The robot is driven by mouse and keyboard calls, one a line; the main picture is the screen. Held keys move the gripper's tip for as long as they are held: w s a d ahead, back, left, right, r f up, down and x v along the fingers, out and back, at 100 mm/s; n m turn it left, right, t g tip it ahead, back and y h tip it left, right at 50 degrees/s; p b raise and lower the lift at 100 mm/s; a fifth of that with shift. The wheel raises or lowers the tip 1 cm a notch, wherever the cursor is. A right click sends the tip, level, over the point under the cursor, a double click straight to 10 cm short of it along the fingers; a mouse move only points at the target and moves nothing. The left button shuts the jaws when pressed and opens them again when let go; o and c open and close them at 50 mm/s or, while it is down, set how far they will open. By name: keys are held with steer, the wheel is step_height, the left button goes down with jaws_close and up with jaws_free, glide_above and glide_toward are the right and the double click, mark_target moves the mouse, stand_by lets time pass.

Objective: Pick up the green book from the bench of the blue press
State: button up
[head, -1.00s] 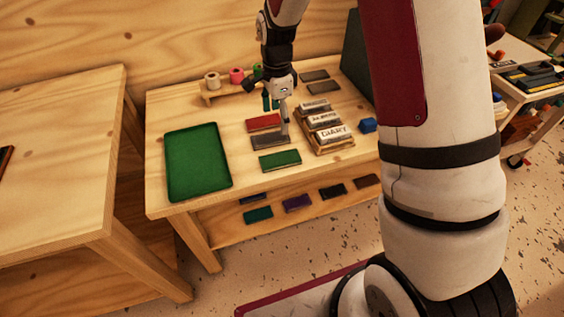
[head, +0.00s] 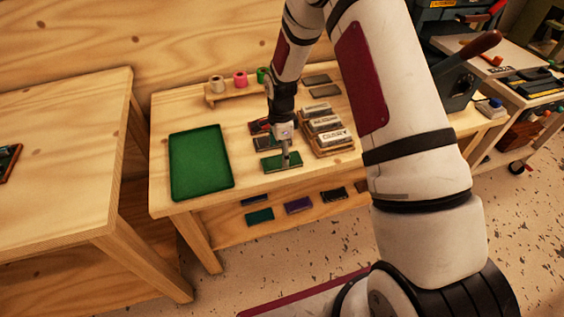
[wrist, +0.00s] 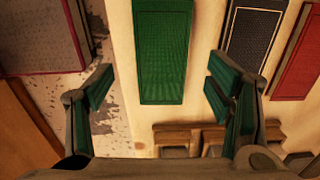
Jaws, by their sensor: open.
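The green book (head: 270,164) lies flat on the wooden bench (head: 240,190), near its front edge. In the wrist view the green book (wrist: 163,50) runs upright in the picture, centred between the fingers and beyond their tips. My gripper (head: 286,163) points down over the book and hides part of it. In the wrist view my gripper (wrist: 158,88) is open and empty, one finger to each side of the book's line. I cannot tell its exact height above the book. The blue press (head: 448,75) stands at the bench's right end, partly hidden by my arm.
A dark grey book (wrist: 253,35) and a red book (wrist: 298,65) lie beside the green one. A wooden rack with labelled blocks (head: 328,130) stands close to its right. A green tray (head: 201,165) lies left. Several books (head: 298,205) lie on the shelf below.

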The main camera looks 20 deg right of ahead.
steer(key=shift+w+d+f, duration=0.1)
steer(key=shift+d+f, duration=0.1)
steer(key=shift+f, duration=1.7)
steer(key=c, duration=1.3)
steer(key=shift+r, duration=0.15)
